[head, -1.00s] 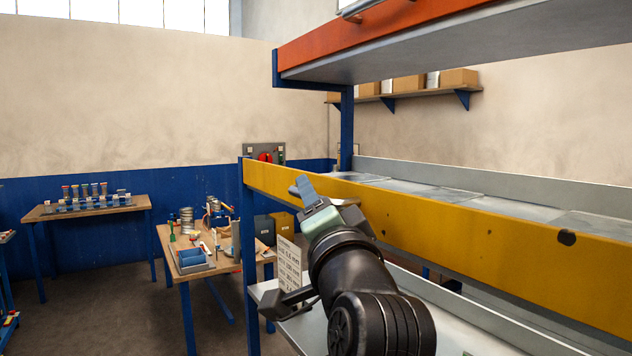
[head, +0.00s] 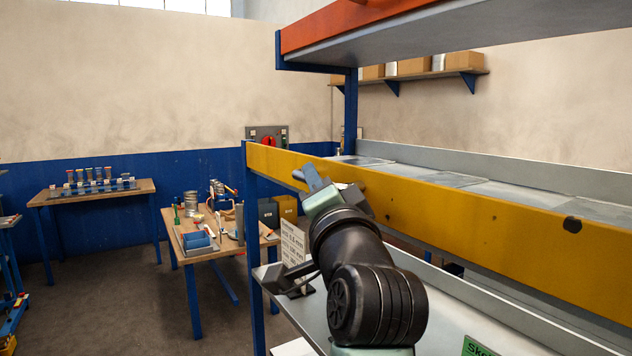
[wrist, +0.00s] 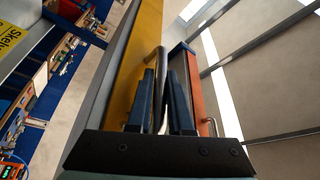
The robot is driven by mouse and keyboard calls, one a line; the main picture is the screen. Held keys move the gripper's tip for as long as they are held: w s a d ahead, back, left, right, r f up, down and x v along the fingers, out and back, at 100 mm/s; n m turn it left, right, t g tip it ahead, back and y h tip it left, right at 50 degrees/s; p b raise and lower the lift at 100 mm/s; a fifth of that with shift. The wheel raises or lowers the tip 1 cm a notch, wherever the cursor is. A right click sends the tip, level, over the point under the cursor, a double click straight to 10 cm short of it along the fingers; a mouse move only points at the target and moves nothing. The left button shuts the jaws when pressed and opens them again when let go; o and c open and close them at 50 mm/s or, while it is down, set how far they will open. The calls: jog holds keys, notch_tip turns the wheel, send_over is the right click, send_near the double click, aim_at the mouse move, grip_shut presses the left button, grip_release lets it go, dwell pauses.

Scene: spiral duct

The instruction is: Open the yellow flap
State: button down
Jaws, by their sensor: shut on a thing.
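The yellow flap (head: 450,215) is a long yellow panel along the front of the shelf unit, to the right of and beyond my arm in the head view. It stands upright, and its face also shows in the wrist view (wrist: 143,45). My gripper (head: 311,176) is at the flap's left part. In the wrist view my gripper (wrist: 163,72) has its two blue fingers shut on a curved metal handle (wrist: 159,60) beside the yellow panel. In the head view my arm and gripper hide the handle and part of the flap.
An orange flap (head: 400,30) with a handle is on the level above. A grey lower shelf (head: 440,295) holds a small sign (head: 293,250) and a green label (head: 478,346). A workbench (head: 215,262) with tools stands left of the shelf; the floor before it is clear.

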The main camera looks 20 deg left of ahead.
jog(key=shift+f, duration=0.15)
notch_tip(320, 180, down, 7)
jog(key=n+g+y+b, duration=0.7)
jog(key=n+y+b, duration=0.2)
jog(key=n+b, duration=1.2)
jog(key=shift+s+f+n+g+b, duration=0.2)
jog(key=shift+n+g+b, duration=0.2)
jog(key=shift+n, duration=1.4)
jog(key=shift+a+f+n, duration=0.1)
jog(key=shift+n, duration=0.2)
